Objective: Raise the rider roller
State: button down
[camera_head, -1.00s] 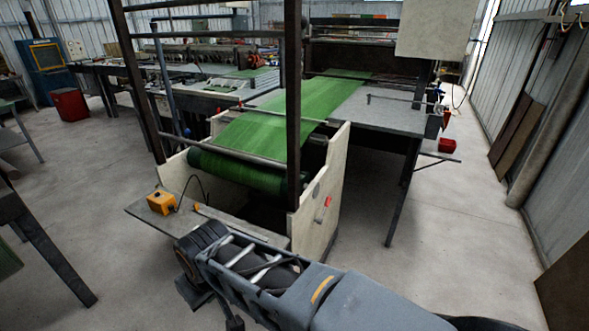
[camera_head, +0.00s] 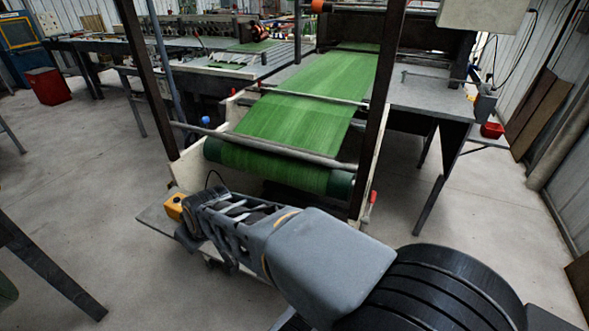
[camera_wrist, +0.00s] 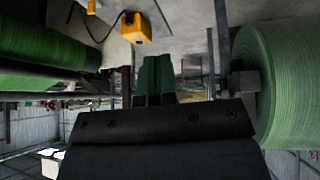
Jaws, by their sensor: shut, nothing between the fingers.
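A green roll (camera_head: 265,168) lies across the front of the machine, with a green web running up and back from it. A grey bar (camera_head: 262,148) lies along the top of the roll; I cannot tell for certain that it is the rider roller. In the wrist view my gripper (camera_wrist: 155,80) is shut and empty, its dark fingertips side by side. A large green roll (camera_wrist: 278,82) stands to its right and another green roll (camera_wrist: 45,45) to its left. In the head view my arm lies in front of the machine, and the fingers cannot be made out.
A yellow box (camera_head: 175,206) with a cable sits on the front ledge; it also shows in the wrist view (camera_wrist: 136,28). A red handle (camera_head: 372,198) is on the right side frame. Dark uprights (camera_head: 146,80) flank the roll. Open floor (camera_head: 80,180) lies to the left.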

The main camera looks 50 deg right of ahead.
jog(key=w+d+f+n+t+h+b, duration=0.1)
jog(key=w+d+f+t+h+b, duration=0.25)
jog(key=w+d, duration=0.35)
jog(key=w+d+f+n+t+h+b, duration=0.15)
jog(key=w+d+f+h+b, duration=0.3)
jog(key=d, duration=0.55)
jog(key=s+d+f+g+h+b, duration=0.3)
jog(key=s+d+f+h+b, duration=0.1)
jog(key=d+h, duration=0.4)
jog(key=s+d+f+g+h+b, duration=0.3)
jog(key=s+d+h+b, duration=0.15)
jog(key=d, duration=0.45)
jog(key=shift+m+h, duration=0.25)
jog(key=shift+m, duration=0.2)
jog(key=x, duration=1.3)
jog(key=shift+w+d+r+b, duration=0.15)
jog(key=shift+w+d+b, duration=0.05)
jog(key=shift+w+b, duration=0.1)
jog(key=shift+w, duration=0.1)
